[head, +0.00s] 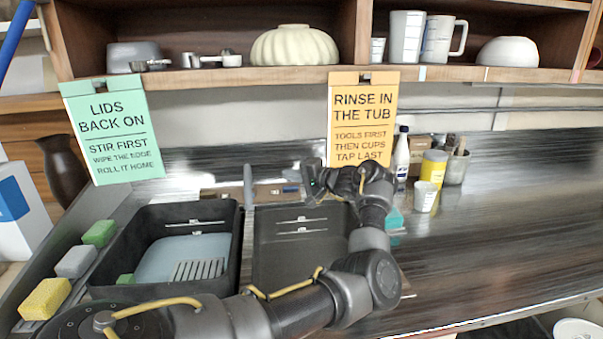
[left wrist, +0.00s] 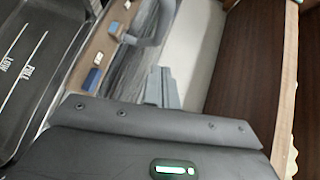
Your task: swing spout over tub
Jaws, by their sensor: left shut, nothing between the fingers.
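A grey upright piece, apparently the spout (head: 248,186), stands behind the gap between two dark tubs; I cannot tell its exact direction. A grey curved piece, likely the same spout (left wrist: 157,22), shows at the top of the left wrist view, beyond the fingertips. The left tub (head: 236,235) holds a blue-grey piece and a white slotted piece. The right tub (head: 262,255) looks empty and has level marks; its right side is hidden by my arm. My left gripper (head: 310,182) is shut and empty, to the right of the spout and apart from it. Its fingers (left wrist: 161,88) show in the wrist view.
An orange sign (head: 362,115) hangs just behind my left gripper, and a green sign (head: 112,130) hangs at the left. Sponges (head: 75,262) line the left tub's left side. A bottle (head: 402,155), yellow can (head: 433,168) and cup (head: 425,197) stand right. The right counter is clear.

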